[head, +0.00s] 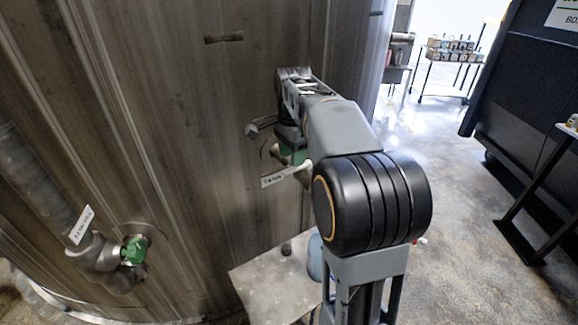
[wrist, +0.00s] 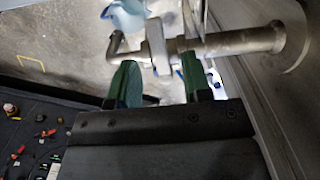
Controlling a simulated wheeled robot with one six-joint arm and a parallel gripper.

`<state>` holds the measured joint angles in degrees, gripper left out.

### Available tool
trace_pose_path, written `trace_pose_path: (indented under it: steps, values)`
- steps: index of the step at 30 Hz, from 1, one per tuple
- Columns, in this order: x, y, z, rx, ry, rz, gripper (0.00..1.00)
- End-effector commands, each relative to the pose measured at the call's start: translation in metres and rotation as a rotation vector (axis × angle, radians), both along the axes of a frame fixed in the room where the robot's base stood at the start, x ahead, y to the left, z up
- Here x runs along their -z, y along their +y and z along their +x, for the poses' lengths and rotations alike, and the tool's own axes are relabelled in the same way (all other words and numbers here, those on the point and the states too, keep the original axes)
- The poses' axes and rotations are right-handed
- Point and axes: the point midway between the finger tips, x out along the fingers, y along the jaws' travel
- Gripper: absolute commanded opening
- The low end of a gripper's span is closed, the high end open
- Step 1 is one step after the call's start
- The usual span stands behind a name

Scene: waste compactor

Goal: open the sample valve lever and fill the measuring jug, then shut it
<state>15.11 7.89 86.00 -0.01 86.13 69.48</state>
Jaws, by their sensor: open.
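In the wrist view, my gripper (wrist: 157,64) is open, its two green fingers apart. A flat grey metal piece, seemingly the valve lever (wrist: 155,45), stands just beyond the fingertips in line with the gap; I cannot tell if it touches them. It crosses the metal valve pipe (wrist: 235,42), which runs from a round flange on the tank. The light blue measuring jug (wrist: 126,16) is beyond the pipe, partly cut off. In the head view my gripper (head: 290,150) is by the tank wall above a white tag, and the jug (head: 315,255) is partly hidden behind my arm.
The large metal tank (head: 170,110) fills the left. A grey stand (head: 275,285) is below my gripper. Another pipe with a green valve (head: 134,249) is at lower left. Tools lie on a dark surface (wrist: 25,140).

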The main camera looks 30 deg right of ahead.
Motion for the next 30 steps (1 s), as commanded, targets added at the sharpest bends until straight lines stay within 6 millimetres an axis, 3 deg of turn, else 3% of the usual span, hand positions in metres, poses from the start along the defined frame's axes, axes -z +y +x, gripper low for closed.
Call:
trace_pose_path:
  steps: [7,20,30]
  values:
    - [0.026,0.0,0.0,-0.001,0.0,0.0,0.45]
    - [0.032,0.001,0.0,-0.002,0.0,0.0,0.45]
    - [0.032,0.001,0.0,-0.002,0.0,0.0,0.13]
